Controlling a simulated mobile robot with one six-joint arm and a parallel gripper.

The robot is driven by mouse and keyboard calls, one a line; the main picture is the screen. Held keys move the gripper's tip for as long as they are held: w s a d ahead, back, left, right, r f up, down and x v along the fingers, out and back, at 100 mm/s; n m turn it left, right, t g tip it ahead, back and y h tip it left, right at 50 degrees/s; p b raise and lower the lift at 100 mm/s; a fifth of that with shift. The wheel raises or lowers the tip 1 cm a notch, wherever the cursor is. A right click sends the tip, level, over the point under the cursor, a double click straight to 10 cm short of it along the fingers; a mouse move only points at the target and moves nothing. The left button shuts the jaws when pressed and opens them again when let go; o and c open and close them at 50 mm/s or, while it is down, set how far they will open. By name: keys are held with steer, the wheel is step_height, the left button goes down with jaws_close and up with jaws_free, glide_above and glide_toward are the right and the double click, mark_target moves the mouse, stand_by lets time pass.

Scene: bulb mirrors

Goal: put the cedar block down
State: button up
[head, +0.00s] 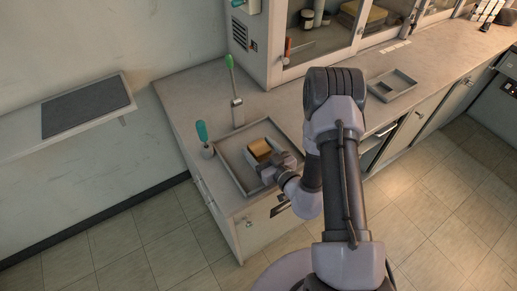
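The cedar block (260,147) is a small golden-brown block in the head view, over the grey tray (234,163) at the near left end of the counter. My gripper (263,156) is at the block, with its fingers about the block's sides, and appears shut on it. The wrist hides part of the block and the tray's near right part. I cannot tell whether the block's underside touches the tray floor.
A glass-fronted cabinet (290,55) rises behind. A second grey tray (393,84) lies farther right. A wall shelf (60,135) is at left.

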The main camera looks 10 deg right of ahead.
steer(key=c, duration=1.3)
